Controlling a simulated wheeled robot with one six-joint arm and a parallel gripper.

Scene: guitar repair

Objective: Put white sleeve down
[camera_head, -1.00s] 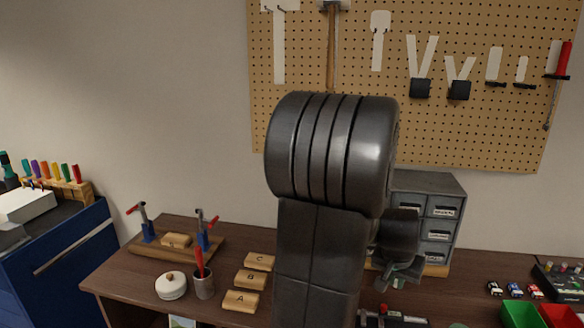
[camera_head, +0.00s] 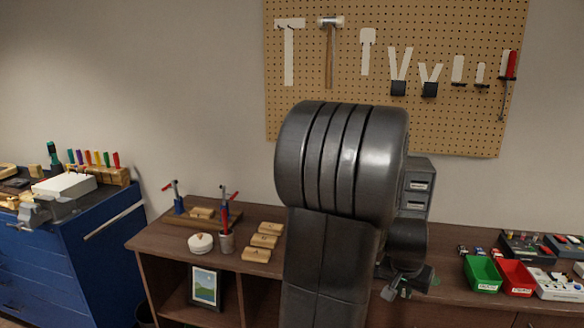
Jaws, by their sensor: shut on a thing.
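My gripper (camera_head: 398,290) shows only in part, low behind my dark arm, above the brown workbench (camera_head: 455,295). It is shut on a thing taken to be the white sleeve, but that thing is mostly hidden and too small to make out. Only a little grey shows at the fingers. I cannot tell whether it touches the bench. No white sleeve can be clearly made out elsewhere.
A grey drawer cabinet (camera_head: 419,185) stands behind my arm. Green (camera_head: 483,274) and red (camera_head: 515,277) bins are at right. A blue cabinet (camera_head: 85,255) stands farther left.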

